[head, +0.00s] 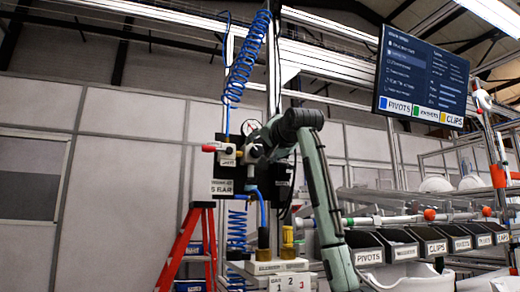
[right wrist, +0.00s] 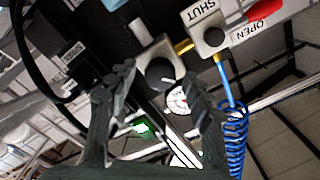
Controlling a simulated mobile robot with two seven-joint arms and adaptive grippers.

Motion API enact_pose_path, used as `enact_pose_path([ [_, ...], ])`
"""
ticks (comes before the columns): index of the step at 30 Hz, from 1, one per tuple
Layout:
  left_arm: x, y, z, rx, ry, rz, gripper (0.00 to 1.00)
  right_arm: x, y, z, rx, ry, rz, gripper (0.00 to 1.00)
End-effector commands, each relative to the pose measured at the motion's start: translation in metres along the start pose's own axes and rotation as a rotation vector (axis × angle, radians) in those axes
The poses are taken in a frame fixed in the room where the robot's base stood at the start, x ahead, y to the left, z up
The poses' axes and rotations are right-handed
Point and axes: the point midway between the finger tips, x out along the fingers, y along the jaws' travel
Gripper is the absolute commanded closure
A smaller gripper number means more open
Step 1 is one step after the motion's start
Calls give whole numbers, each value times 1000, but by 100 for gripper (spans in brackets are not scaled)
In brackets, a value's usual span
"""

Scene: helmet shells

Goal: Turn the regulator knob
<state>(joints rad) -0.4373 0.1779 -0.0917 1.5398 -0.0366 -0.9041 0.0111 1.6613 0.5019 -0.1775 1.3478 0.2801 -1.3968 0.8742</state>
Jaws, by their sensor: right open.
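The regulator knob (right wrist: 158,71) is a dark round knob with a white mark on a light square body in the right wrist view. My right gripper (right wrist: 160,80) is open, its two dark fingers reaching up on either side of the knob in that view. I cannot tell whether they touch it. A round white gauge (right wrist: 178,101) with a red mark shows between the fingers. In the head view my right arm reaches the regulator panel, and the gripper (head: 262,142) is small and partly hides the knob. My left gripper is not in view.
A shut-off valve with a red handle (head: 214,148) sits left of the regulator. A blue coiled hose (head: 243,62) hangs above. A red stepladder (head: 193,245) stands at lower left. Labelled bins (head: 403,246) and a screen (head: 422,78) are at right.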

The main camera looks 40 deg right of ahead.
Motion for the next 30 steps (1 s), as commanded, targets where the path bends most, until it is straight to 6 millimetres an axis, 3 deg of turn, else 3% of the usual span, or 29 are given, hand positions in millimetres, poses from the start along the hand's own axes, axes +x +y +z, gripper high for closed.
enact_pose_path([
  [4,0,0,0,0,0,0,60,0,0,0,0,0,0,51],
  [15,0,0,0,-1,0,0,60,0,0,0,0,0,0,97],
  [30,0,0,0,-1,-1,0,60,0,-1,1,135,-3,-2,99],
])
